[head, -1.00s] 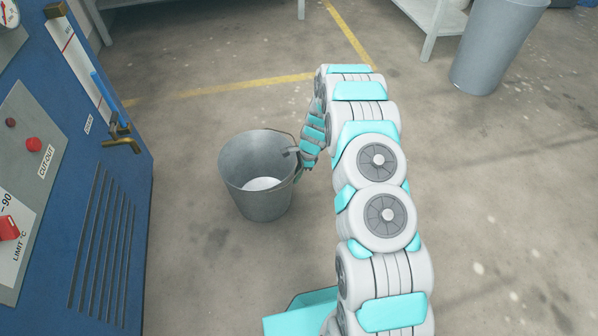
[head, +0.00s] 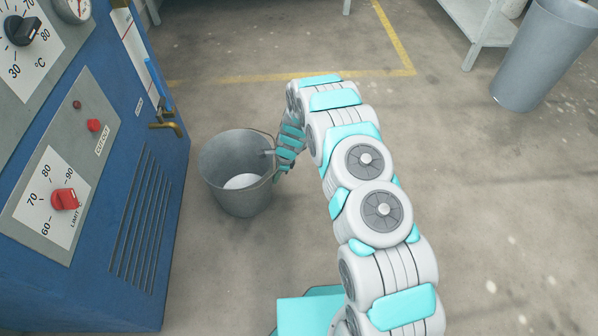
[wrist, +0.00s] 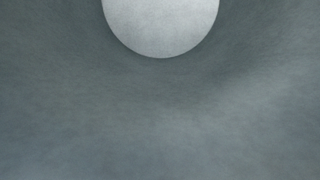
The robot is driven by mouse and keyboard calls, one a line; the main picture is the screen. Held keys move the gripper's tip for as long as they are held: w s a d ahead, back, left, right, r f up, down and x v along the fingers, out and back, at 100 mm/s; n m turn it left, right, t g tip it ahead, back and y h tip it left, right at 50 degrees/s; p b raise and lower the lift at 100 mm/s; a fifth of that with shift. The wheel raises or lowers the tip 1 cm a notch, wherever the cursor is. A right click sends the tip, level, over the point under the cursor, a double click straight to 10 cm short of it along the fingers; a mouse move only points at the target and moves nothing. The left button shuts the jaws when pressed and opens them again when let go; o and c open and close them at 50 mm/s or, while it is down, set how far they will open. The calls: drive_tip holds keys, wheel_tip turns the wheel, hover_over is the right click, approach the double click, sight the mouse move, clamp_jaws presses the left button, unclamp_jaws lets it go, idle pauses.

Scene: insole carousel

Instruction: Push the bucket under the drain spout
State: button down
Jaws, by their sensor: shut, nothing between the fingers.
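The grey metal bucket (head: 240,200) stands upright on the floor to the right of the blue machine, with a pale round patch in its bottom. The wrist view shows its grey inner wall (wrist: 160,120) and the pale disc. The brass drain spout (head: 166,126) sticks out of the machine's side, up and left of the bucket. In the head view the bucket's rim is to the right of the spout, not beneath it. My gripper (head: 269,153) is shut and empty at the bucket's right rim, its tip over the opening. Whether it touches the wall is hard to tell.
The blue machine (head: 120,230) with dials and vents fills the left. A grey bin (head: 540,60) stands far right beside a white-legged table (head: 475,25). A yellow floor line (head: 390,40) runs behind.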

drive_tip(key=a+p, duration=0.1)
drive_tip(key=a, duration=0.8)
drive_tip(key=shift+d, duration=0.1)
